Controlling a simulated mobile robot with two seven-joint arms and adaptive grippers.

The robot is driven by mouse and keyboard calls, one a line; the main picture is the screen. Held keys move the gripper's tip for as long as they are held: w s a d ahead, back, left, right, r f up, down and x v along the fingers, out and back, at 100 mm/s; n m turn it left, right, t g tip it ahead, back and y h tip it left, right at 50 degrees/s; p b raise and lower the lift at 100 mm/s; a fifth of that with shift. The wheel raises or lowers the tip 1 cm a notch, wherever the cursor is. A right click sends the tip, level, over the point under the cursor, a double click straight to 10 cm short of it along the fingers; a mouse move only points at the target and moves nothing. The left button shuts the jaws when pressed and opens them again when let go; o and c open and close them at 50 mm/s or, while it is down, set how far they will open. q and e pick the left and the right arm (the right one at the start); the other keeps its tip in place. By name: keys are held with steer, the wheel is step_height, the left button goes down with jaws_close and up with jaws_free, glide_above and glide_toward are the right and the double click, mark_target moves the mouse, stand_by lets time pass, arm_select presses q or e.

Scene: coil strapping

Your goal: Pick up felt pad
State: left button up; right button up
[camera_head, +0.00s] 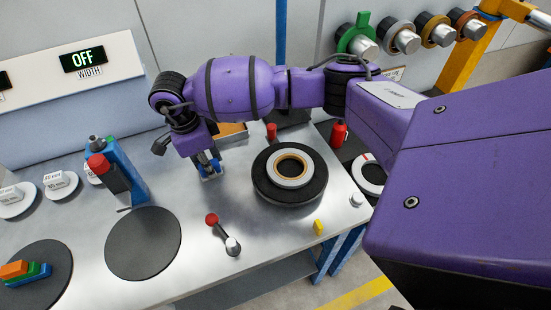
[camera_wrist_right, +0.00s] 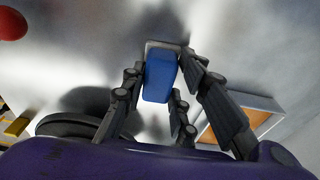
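A small blue block on a pale flat base, which I take to be the felt pad (camera_head: 209,166), is at the middle of the steel table. In the right wrist view the blue block (camera_wrist_right: 158,76) stands between my right fingers, with its pale base at their tips. My right gripper (camera_head: 207,163) points down at it. Its fingers (camera_wrist_right: 161,68) come in close along both sides of the block and look shut on it. I cannot tell whether the base touches the table. My left gripper is not in view.
A dark coil with a pale ring (camera_head: 289,168) lies right of the gripper. A red-knobbed lever (camera_head: 212,220) and black disc (camera_head: 144,243) are in front. A blue post with a red top (camera_head: 119,172) stands left. An orange-bottomed tray (camera_wrist_right: 263,119) is close by.

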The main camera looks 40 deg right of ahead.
steer(key=shift+r, duration=0.1)
jaws_close()
steer(key=shift+w+r, duration=0.1)
steer(key=shift+r, duration=0.45)
step_height(320, 180, up, 2)
steer(key=shift+r, duration=0.15)
steer(key=s+a+r, duration=0.3)
steer(key=s+r, duration=0.6)
steer(key=s, duration=0.5)
steer(key=shift+r, duration=0.3)
steer(key=shift+w, duration=0.1)
